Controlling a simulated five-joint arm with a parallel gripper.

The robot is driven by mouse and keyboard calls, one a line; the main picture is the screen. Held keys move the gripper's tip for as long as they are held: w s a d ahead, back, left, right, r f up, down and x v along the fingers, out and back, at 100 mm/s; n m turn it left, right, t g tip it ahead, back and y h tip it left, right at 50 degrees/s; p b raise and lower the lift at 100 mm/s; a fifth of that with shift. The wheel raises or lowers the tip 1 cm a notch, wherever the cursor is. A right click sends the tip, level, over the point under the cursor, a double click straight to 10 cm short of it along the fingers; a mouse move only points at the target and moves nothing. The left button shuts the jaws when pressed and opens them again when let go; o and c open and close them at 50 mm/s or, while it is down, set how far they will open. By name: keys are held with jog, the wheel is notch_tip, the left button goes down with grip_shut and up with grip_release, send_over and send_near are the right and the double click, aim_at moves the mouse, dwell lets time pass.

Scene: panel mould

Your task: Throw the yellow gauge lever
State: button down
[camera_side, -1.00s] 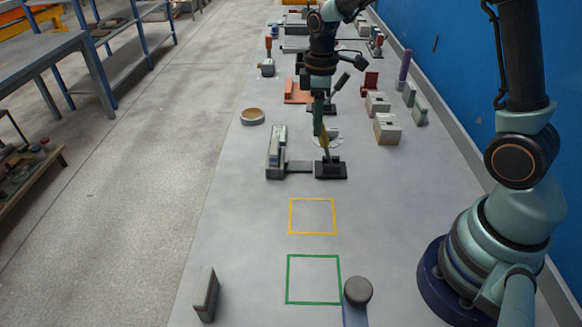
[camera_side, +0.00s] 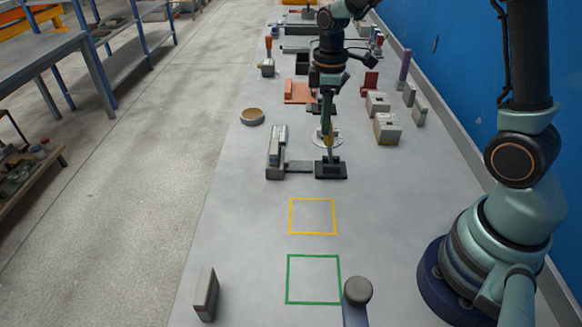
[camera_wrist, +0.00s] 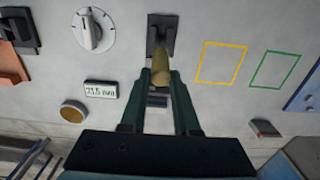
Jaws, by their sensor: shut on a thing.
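The yellow gauge lever (camera_side: 327,139) rises from a black base plate (camera_side: 331,171) on the bench in the side view, and it stands close to upright there. My gripper (camera_side: 327,126) is around its upper part. In the wrist view the lever's yellow handle (camera_wrist: 160,68) sits between the two green fingers of my gripper (camera_wrist: 161,80), which are shut on it. The black base (camera_wrist: 162,34) shows beyond the handle. A small display (camera_wrist: 101,90) with a reading in mm lies left of the lever in the wrist view.
A white dial (camera_wrist: 93,30) is close by the lever. A grey block (camera_side: 276,152) stands left of the base. Beige blocks (camera_side: 387,129) stand to the right. The yellow square (camera_side: 313,233) and green square (camera_side: 314,303) outlines on the near bench are empty.

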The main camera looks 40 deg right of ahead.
jog(key=shift+s+d, duration=0.15)
jog(key=shift+s+d+r, duration=0.1)
jog(key=shift+s+d, duration=0.35)
jog(key=shift+s, duration=0.1)
dwell(0.4)
jog(key=shift+s+d, duration=0.5)
jog(key=shift+d, duration=0.05)
jog(key=shift+s+d, duration=0.55)
jog(key=shift+d, duration=0.05)
dwell(0.4)
